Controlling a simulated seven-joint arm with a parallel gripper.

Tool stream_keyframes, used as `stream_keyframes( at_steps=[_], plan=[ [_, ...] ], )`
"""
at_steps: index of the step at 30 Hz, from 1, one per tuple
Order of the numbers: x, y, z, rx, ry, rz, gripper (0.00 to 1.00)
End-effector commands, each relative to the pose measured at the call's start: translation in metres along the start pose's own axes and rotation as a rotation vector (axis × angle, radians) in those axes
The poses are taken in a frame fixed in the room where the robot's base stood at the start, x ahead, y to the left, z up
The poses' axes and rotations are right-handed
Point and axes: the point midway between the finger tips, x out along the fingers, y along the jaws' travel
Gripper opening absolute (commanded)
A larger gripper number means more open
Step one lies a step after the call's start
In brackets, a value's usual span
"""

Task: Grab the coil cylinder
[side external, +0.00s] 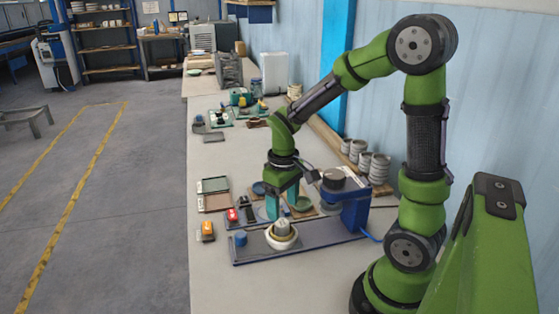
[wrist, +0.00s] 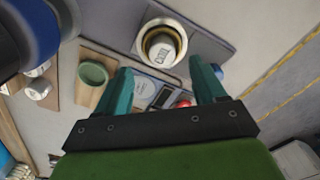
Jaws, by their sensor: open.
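The coil cylinder (side external: 283,227) is a small grey-beige cylinder standing in a round cream holder (side external: 283,243) on the blue-grey base plate. In the wrist view, the coil cylinder (wrist: 162,48) shows a pale top with dark lettering, inside the ringed holder (wrist: 147,36). My gripper (side external: 281,207) has teal fingers pointing down, above and behind the coil cylinder in the side view. In the wrist view, my gripper (wrist: 163,82) is open and empty, with the coil cylinder beyond the fingertips, not between them.
A blue press-like machine (side external: 354,214) stands right of the holder on the base plate (side external: 310,241). A small blue cylinder (side external: 240,238) stands at its left. Orange (side external: 207,229) and red (side external: 232,215) items lie left. A green dish (wrist: 93,73) is beside my gripper.

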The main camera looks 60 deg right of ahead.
Motion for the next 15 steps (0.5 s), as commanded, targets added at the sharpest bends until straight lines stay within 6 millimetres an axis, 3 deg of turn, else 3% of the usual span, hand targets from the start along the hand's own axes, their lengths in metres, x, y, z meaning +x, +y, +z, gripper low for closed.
stream_keyframes(
  at_steps=[9, 15],
  plan=[
    [0.043, -0.003, -0.002, -0.001, -0.005, -0.001, 0.7],
    [0.051, -0.003, -0.003, 0.001, 0.0, -0.001, 0.7]
  ],
)
